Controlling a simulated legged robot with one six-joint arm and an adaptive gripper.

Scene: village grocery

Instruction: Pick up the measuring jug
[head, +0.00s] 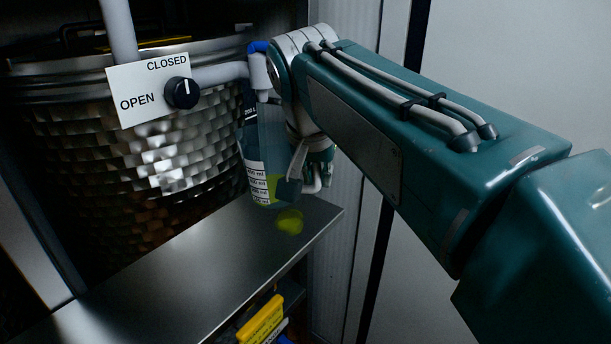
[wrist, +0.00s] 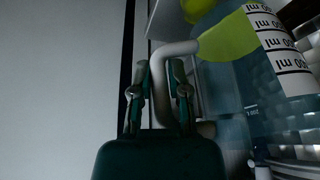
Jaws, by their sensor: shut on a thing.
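The measuring jug (head: 256,160) is clear, with white millilitre markings and yellow-green liquid low inside. It stands roughly upright under a spout, at the shelf's far right end. My gripper (head: 312,172) is at its right side, partly hidden by my arm. In the wrist view, the jug (wrist: 285,55) fills the right side, turned over in the picture. Its grey handle (wrist: 181,50) runs down between my two fingers (wrist: 158,95), which are shut on it. The jug's base appears just above the shelf, but the gap is hard to judge.
A metal shelf (head: 190,262) runs below, with a yellow-green patch (head: 289,221) under the jug. A dimpled metal vat (head: 150,150) stands behind with an OPEN/CLOSED dial (head: 181,93). The spout (head: 259,75) hangs close above the jug. A yellow item (head: 262,320) lies below the shelf.

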